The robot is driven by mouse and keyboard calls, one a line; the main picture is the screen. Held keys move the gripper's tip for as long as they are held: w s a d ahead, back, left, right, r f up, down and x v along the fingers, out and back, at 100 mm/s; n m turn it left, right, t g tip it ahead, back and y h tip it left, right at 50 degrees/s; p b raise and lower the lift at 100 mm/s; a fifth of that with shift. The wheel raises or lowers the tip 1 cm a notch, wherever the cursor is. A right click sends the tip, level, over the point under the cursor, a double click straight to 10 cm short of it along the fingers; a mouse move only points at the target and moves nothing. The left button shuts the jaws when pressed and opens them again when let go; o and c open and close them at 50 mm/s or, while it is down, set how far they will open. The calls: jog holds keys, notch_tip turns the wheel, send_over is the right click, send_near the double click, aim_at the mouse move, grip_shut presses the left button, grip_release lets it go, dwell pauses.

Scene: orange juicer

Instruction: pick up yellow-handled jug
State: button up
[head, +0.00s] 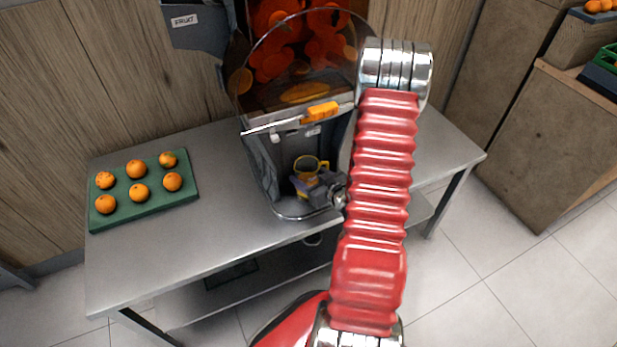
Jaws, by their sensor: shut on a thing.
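The yellow-handled jug (307,165) is small, with a yellow rim and handle. It stands upright in the bay at the front of the orange juicer (282,165), above its base. My gripper (306,184) reaches into the bay from the right and is shut on the jug. Its grey jaws cover the jug's lower part, so the jug's bottom and any gap beneath it are hidden. My red arm passes in front of the juicer's right side.
The juicer stands on a grey metal table (215,235). A green tray (150,215) with several oranges (139,191) lies at the left. Table space between tray and juicer is clear. A wooden cabinet (545,140) stands at the right.

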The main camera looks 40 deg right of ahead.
aim_at(308, 165)
jog(key=shift+r, duration=4.65)
